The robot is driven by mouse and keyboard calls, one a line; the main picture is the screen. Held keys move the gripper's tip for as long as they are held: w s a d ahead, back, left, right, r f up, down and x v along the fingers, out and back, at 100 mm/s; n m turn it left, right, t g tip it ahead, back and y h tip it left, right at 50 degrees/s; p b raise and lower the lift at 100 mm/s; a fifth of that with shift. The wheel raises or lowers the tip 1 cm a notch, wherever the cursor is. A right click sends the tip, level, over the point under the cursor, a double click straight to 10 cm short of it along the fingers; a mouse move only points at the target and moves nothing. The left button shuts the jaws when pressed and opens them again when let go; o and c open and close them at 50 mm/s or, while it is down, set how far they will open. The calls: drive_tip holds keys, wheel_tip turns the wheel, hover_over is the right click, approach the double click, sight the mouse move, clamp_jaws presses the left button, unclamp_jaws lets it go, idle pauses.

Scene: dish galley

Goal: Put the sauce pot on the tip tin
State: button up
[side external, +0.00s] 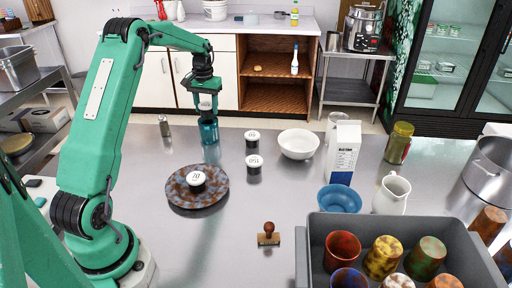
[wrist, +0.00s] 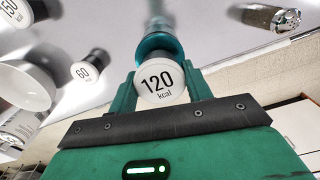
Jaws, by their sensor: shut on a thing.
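My gripper (side external: 207,110) points down near the back of the steel counter, shut on a small sauce pot with a white lid (side external: 205,102). In the wrist view the lid reads "120 kcal" (wrist: 160,82) and sits between both fingers (wrist: 162,85); the pot's body is mostly hidden. Directly below it is a teal cylinder (side external: 209,133), which looks like the tip tin. Its teal rim (wrist: 158,46) shows just past the lid in the wrist view. I cannot tell whether the pot touches it.
Other white-lidded dark pots stand on a rust-mottled plate (side external: 182,200) and near a white bowl (side external: 298,144). A shaker (side external: 164,127) is left of the teal cylinder. A carton (side external: 342,155), blue bowl (side external: 340,199), stamp (side external: 268,235) and grey crate (side external: 312,226) lie rightward.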

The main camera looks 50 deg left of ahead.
sight(206, 104)
drive_tip(key=shift+f, duration=0.6)
drive_tip(key=shift+f, duration=0.2)
drive_tip(key=o, duration=1)
drive_tip(key=shift+r, duration=0.15)
wheel_tip(206, 104, up, 12)
drive_tip(key=shift+r, duration=0.1)
